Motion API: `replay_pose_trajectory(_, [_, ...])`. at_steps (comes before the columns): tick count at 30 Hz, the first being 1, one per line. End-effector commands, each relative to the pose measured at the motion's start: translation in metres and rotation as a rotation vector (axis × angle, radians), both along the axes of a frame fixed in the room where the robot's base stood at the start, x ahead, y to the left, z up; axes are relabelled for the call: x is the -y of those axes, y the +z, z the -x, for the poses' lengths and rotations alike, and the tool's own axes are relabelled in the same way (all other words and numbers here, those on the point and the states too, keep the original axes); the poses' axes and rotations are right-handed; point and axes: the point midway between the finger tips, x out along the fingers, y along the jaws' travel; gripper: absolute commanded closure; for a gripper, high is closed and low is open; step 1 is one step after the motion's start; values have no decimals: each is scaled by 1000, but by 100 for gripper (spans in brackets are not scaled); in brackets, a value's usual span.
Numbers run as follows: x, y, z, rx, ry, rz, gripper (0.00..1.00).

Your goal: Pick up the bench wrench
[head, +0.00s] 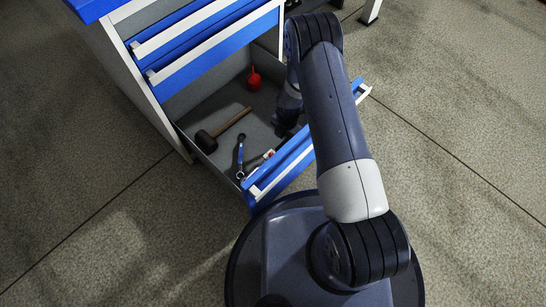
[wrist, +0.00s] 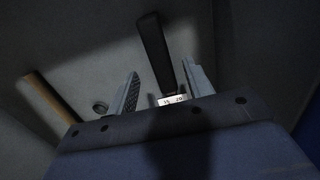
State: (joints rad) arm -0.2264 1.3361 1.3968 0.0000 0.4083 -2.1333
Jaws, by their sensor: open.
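The bench wrench (head: 240,155) seems to be the slim blue-handled tool with a ring at its near end, lying in the open bottom drawer. My gripper (head: 285,122) is low inside that drawer, to the right of this tool. The head view does not show its fingers clearly. In the wrist view my gripper (wrist: 161,72) is open, its two fingers on either side of a dark handle (wrist: 154,45). I cannot tell which tool this is. A small ring (wrist: 100,107) lies beside the left finger.
A black mallet (head: 206,141) with a wooden handle lies at the drawer's left; the handle also shows in the wrist view (wrist: 45,95). A red item (head: 254,80) stands at the back. The drawer's blue front (head: 282,172) and side walls surround my gripper.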

Motion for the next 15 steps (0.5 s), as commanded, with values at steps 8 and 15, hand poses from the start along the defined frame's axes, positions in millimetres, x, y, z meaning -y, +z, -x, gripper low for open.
replay_pose_trajectory(8, [1, -30, 2, -1, 0, 1, 51])
replay_pose_trajectory(15, [1, -29, 2, 0, 0, 0, 58])
